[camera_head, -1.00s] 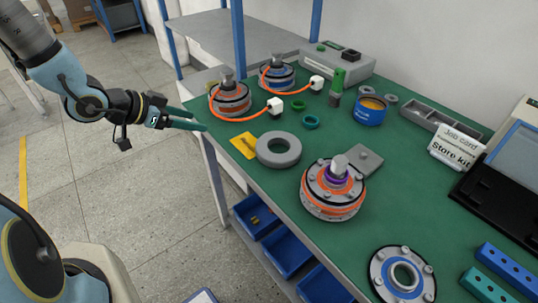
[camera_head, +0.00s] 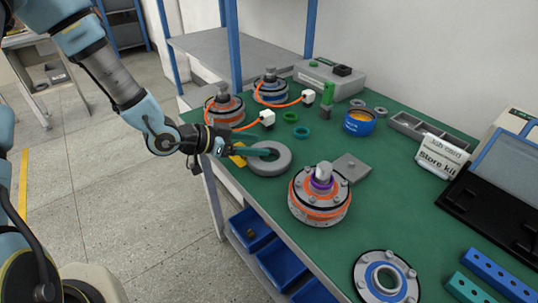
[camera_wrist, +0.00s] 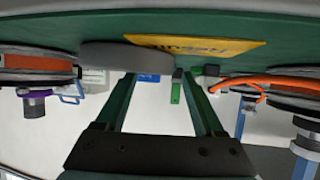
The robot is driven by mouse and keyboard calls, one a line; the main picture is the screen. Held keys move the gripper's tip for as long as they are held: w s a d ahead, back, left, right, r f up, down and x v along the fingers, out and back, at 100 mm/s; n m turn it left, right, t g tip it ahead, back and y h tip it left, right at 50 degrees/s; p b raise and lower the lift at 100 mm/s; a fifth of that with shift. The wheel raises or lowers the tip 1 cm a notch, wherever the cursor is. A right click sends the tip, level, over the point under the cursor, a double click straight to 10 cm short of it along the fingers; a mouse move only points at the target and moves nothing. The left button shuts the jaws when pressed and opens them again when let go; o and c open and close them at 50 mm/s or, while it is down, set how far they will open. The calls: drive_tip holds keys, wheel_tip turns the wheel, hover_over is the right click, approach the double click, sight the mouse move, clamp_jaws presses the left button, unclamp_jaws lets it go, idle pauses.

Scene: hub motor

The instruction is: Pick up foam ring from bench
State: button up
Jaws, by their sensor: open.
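The foam ring (camera_head: 283,165) is a thick grey ring lying flat on the green bench (camera_head: 330,245) near its left edge. My gripper (camera_head: 274,153) is at the ring's left side, with its teal fingers overlapping the ring's top in the head view. In the upside-down wrist view, the ring (camera_wrist: 125,58) shows edge-on beyond one fingertip. The two fingers of my gripper (camera_wrist: 160,77) are spread apart with nothing between them. I cannot tell whether a finger touches the ring.
A yellow label (camera_head: 238,158) lies beside the ring. An orange-banded motor (camera_head: 320,208) stands to the right, and two cabled motors (camera_head: 224,108) stand behind. Green rings (camera_head: 301,132) and a blue tin (camera_head: 359,123) are farther back. A grey plate (camera_head: 352,167) lies near the motor.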

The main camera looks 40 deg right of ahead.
drive_tip(key=shift+s+d+f, duration=0.1)
drive_tip(key=shift+d+f, duration=0.2)
drive_tip(key=shift+d, duration=0.2)
clamp_jaws()
